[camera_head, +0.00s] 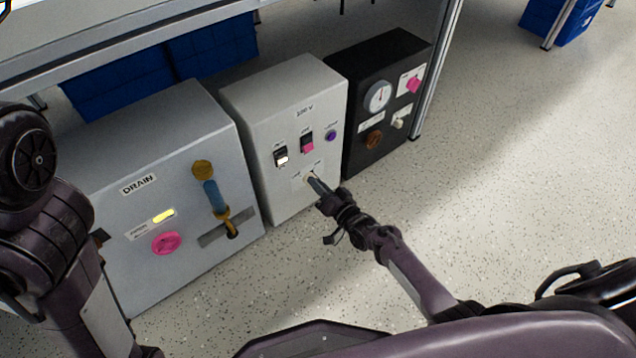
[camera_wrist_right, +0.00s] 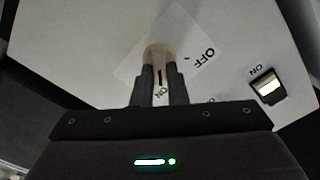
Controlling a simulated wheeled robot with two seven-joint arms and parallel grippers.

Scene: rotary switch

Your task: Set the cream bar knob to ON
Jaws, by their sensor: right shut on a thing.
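The cream bar knob (camera_head: 309,177) is low on the front of the white box (camera_head: 290,95), on a pale label plate. In the right wrist view the knob (camera_wrist_right: 159,49) is between my fingertips, with a short dark mark on it pointing toward the ON label (camera_wrist_right: 161,92). The OFF label (camera_wrist_right: 203,58) is to the right of the knob. My right gripper (camera_head: 318,186) is shut on the knob, and its fingers (camera_wrist_right: 161,80) flank it in the wrist view. The fingers hide part of the knob's sides. My left gripper is not in view.
On the same box are a lit white rocker switch (camera_head: 281,158), a pink switch (camera_head: 307,144) and a purple button (camera_head: 331,136). The grey DRAIN box (camera_head: 140,215) with a blue lever is left; a black gauge box (camera_head: 385,60) is right. Open floor lies right.

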